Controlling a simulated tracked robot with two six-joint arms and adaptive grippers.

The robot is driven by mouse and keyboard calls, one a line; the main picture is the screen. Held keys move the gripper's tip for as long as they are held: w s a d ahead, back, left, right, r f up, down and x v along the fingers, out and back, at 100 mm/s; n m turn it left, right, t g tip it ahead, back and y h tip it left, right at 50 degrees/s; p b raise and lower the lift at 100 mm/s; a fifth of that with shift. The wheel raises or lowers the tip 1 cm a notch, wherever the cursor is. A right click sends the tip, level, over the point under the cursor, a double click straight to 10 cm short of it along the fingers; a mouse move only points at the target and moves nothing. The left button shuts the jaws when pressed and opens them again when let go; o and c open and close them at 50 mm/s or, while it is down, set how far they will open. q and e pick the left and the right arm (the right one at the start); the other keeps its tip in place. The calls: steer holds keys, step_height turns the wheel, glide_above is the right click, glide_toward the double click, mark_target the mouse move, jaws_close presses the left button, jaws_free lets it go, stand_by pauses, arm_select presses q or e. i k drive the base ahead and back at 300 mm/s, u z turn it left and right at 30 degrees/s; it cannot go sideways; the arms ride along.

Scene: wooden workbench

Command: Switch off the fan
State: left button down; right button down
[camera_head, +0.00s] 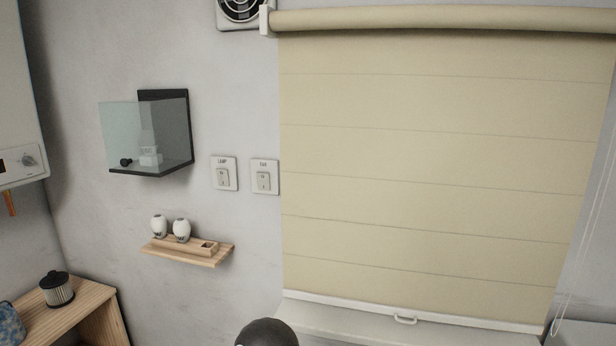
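A fan (240,11) in a white square housing is at the top of the wall, cut off by the upper edge of the view; I cannot tell whether it turns. Two white switch plates are on the wall left of the blind. The right plate, the fan switch (264,177), has a small label that seems to read "FAN". The left plate, the lamp switch (224,173), is labelled "LAMP". Each has a rocker in its middle; their positions are too small to tell. Neither of my grippers shows in the view.
A closed beige blind (440,160) covers the right side. A glass-sided box (150,140) juts from the wall left of the switches. Below it, a wooden shelf (190,255) holds two white bulb-like objects. A dark-lidded jar (57,289) stands on a wooden cabinet (95,300).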

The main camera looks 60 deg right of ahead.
mark_target(263, 178)
steer(key=z, duration=0.4)
steer(key=i, duration=0.85)
steer(key=z, duration=0.65)
steer(key=k, duration=0.85)
steer(key=z, duration=0.15)
steer(key=i, duration=0.9)
steer(key=u, duration=0.05)
